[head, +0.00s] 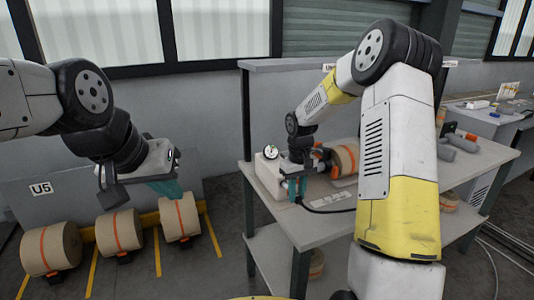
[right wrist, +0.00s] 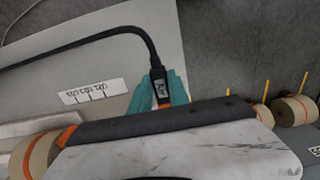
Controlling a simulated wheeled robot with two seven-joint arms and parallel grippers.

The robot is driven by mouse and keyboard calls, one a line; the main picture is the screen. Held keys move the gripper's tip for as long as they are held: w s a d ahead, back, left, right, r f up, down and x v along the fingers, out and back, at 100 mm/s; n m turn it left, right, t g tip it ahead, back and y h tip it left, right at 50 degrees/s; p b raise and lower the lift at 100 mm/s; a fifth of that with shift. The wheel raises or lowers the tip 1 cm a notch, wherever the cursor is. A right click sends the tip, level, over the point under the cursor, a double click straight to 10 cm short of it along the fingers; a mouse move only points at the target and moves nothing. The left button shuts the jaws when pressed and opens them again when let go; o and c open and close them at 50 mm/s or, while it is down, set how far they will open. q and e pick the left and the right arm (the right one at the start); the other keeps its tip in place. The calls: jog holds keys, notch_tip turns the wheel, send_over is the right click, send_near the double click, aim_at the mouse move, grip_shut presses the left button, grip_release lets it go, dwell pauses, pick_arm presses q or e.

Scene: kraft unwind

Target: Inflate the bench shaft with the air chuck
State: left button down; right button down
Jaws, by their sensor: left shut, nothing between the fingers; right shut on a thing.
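In the head view, my right gripper (head: 297,188) is shut at the left end of the bench, beside the kraft roll (head: 346,158). An orange part (head: 321,154), apparently on the bench shaft, shows at the roll's near end; the arm hides much of it. In the right wrist view, an orange piece (right wrist: 67,136) shows by the roll. Contact between chuck and shaft cannot be told. My left gripper (head: 168,188) is shut and empty above the floor rolls.
A white box (head: 268,176) with a round gauge (head: 271,152) stands on the bench (head: 310,228) at its left end. The hose (right wrist: 75,45) runs over the bench top.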

jog(key=shift+w+r, duration=0.1)
jog(key=s+d, duration=0.2)
jog(key=s, duration=0.3)
jog(key=shift+s, duration=0.4)
dwell(0.3)
dwell(0.4)
